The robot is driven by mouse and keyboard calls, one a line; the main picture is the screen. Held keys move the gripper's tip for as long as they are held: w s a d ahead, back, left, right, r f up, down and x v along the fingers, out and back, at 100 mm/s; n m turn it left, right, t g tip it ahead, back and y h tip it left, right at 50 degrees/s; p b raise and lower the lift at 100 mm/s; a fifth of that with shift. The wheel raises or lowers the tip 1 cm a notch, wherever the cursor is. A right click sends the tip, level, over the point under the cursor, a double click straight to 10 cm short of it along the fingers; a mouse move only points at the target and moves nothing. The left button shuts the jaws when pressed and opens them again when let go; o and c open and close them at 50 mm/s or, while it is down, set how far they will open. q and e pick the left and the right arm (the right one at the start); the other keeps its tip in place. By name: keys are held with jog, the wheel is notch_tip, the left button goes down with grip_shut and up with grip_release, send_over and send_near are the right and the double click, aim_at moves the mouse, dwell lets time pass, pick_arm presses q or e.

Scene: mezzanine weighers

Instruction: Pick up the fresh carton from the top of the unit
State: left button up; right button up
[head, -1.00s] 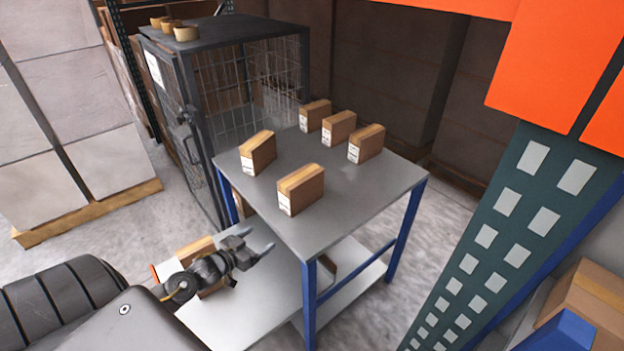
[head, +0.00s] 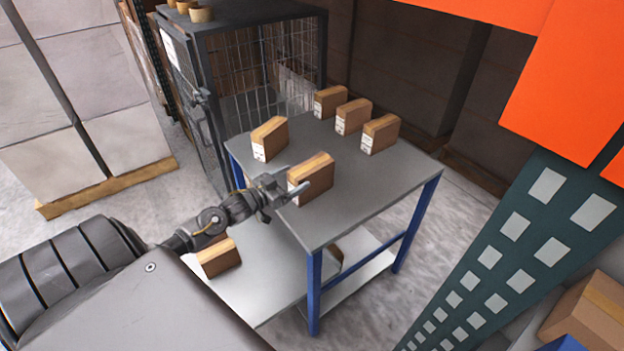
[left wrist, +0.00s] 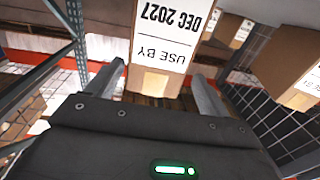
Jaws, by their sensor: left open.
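Several brown cartons stand on the grey top of the blue-legged unit (head: 370,180). The nearest carton (head: 314,178) is by my left gripper (head: 284,190), which is open at its label end. In the left wrist view this carton (left wrist: 155,82) shows between the two finger lines, with a white label reading "USE BY DEC 2027", upside down. I cannot tell whether the fingers touch it. The other top cartons are one at the left (head: 269,138) and three at the back (head: 330,102) (head: 353,116) (head: 380,134); their labels are too small to read. My right gripper is out of view.
Another carton (head: 219,259) lies on the lower shelf (head: 262,285), below my left arm. A black mesh cage (head: 265,70) stands behind the unit at the left. A green rack post (head: 500,245) and orange beam (head: 570,90) are at the right. The front right of the top is clear.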

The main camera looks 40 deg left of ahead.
aim_at(305, 171)
pick_arm(q)
jog(key=shift+r, duration=0.1)
jog(key=x, duration=0.1)
jog(key=p+x, duration=0.1)
jog(key=x, duration=0.2)
jog(key=shift+w+d+r+p, duration=0.1)
jog(key=shift+w+d+p, duration=0.1)
jog(key=shift+d+p, duration=0.2)
jog(key=shift+w, duration=0.3)
jog(key=shift+s, duration=0.1)
jog(key=c, duration=1.2)
jog(key=shift+c, duration=0.9)
